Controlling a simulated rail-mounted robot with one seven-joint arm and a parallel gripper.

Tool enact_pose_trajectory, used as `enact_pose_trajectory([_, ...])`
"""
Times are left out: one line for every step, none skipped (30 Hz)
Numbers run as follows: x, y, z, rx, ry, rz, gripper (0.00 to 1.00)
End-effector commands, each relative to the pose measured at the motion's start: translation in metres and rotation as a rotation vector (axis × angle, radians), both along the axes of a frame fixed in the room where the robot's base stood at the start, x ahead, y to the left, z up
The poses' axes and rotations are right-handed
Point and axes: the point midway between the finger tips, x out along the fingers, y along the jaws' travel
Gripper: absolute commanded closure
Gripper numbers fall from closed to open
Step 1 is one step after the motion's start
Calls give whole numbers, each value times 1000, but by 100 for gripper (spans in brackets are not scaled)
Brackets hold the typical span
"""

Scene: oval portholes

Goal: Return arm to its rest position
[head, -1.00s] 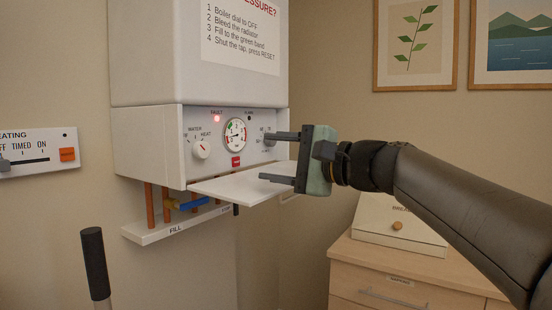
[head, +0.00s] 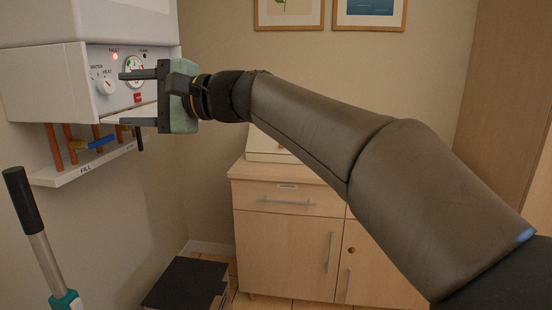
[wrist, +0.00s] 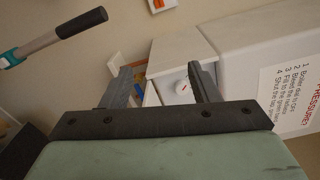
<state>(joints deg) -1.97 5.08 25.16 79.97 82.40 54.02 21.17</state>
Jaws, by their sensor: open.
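My gripper (head: 138,98) is in front of the white boiler (head: 70,80) in the head view, with its fingers pointing left. It is open and holds nothing. The fingers overlap the gauge (head: 134,68) and the flap below it, and I cannot tell how near they are to the panel. In the wrist view my gripper (wrist: 163,85) shows two spread fingers, with the white dial (wrist: 181,87) seen between them. A red fault light (head: 115,56) is lit on the boiler panel. My arm stretches from the lower right across the head view.
Copper pipes and a blue tap lever (head: 102,141) are under the boiler, above a white shelf marked FILL (head: 85,172). A dark-gripped handle (head: 25,205) stands at lower left. A wooden cabinet (head: 285,225) stands behind my arm. A dark box (head: 185,284) is on the floor.

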Motion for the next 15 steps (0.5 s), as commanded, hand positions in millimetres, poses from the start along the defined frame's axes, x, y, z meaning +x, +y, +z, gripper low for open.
enact_pose_trajectory([1,-6,-7,-68,-11,-20,45])
enact_pose_trajectory([1,-9,-15,-103,-19,-29,45])
enact_pose_trajectory([2,-14,-25,-149,-29,-39,45])
enact_pose_trajectory([2,-18,-32,-184,-36,-46,45])
enact_pose_trajectory([2,-23,-40,-219,-43,-54,45])
enact_pose_trajectory([2,-29,-49,-265,-50,-62,45])
enact_pose_trajectory([2,-34,-56,-301,-58,-67,45])
enact_pose_trajectory([1,-39,-64,-337,-64,-73,45])
enact_pose_trajectory([0,-48,-74,-385,-71,-78,45])
enact_pose_trajectory([-1,-54,-81,-423,-76,-83,45])
enact_pose_trajectory([-2,-61,-89,-461,-82,-86,45])
enact_pose_trajectory([-4,-72,-99,-514,-89,-90,45])
enact_pose_trajectory([-6,-80,-107,-556,-94,-91,45])
enact_pose_trajectory([-9,-90,-115,-600,-98,-92,45])
enact_pose_trajectory([-13,-104,-126,-662,-104,-92,45])
